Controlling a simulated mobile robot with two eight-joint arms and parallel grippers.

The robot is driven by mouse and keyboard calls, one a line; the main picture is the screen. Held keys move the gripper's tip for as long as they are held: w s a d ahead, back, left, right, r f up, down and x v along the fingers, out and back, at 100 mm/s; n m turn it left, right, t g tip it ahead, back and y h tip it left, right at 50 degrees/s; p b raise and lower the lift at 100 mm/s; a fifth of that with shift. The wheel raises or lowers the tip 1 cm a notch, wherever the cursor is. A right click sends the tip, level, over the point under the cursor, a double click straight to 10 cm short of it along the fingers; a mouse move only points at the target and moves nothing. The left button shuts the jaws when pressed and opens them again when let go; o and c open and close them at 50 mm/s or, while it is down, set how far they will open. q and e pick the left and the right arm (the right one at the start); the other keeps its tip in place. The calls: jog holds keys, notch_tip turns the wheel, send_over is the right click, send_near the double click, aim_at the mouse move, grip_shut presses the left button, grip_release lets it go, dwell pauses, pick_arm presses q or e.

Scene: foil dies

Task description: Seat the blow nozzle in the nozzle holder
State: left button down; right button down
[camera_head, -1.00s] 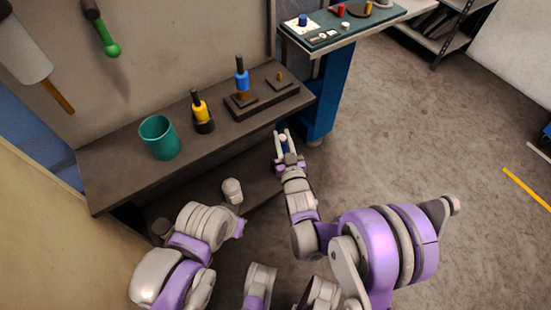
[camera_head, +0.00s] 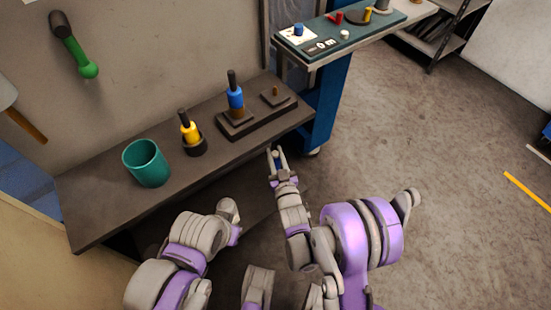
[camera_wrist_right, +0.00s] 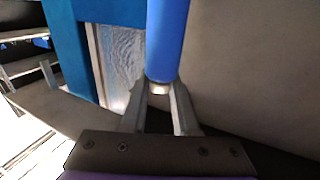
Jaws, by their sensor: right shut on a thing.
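My right gripper (camera_head: 277,157) is shut on a blue cylinder with a pale end, likely the blow nozzle. In the right wrist view the blue cylinder (camera_wrist_right: 166,40) rises from between the fingers (camera_wrist_right: 159,108). In the head view the gripper is in front of the dark bench (camera_head: 95,205), near its right front end. Which thing is the nozzle holder I cannot tell for certain. A teal cup (camera_head: 147,164) stands open on the bench. A dark round cup (camera_head: 195,147) beside it holds a yellow tool (camera_head: 189,131). My left gripper cannot be made out.
A dark base (camera_head: 262,115) at the bench's right carries a blue-handled tool (camera_head: 236,98) and a small peg (camera_head: 276,90). A green-handled tool (camera_head: 82,62) hangs on the wall. A blue-legged table (camera_head: 330,95) stands right of the bench.

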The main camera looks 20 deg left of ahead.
notch_tip(320, 180, down, 2)
jog(key=shift+f, duration=0.1)
jog(key=shift+f+b, duration=0.15)
jog(key=shift+b, duration=0.25)
jog(key=c, duration=0.7)
grip_release()
jog(key=shift+o, duration=0.2)
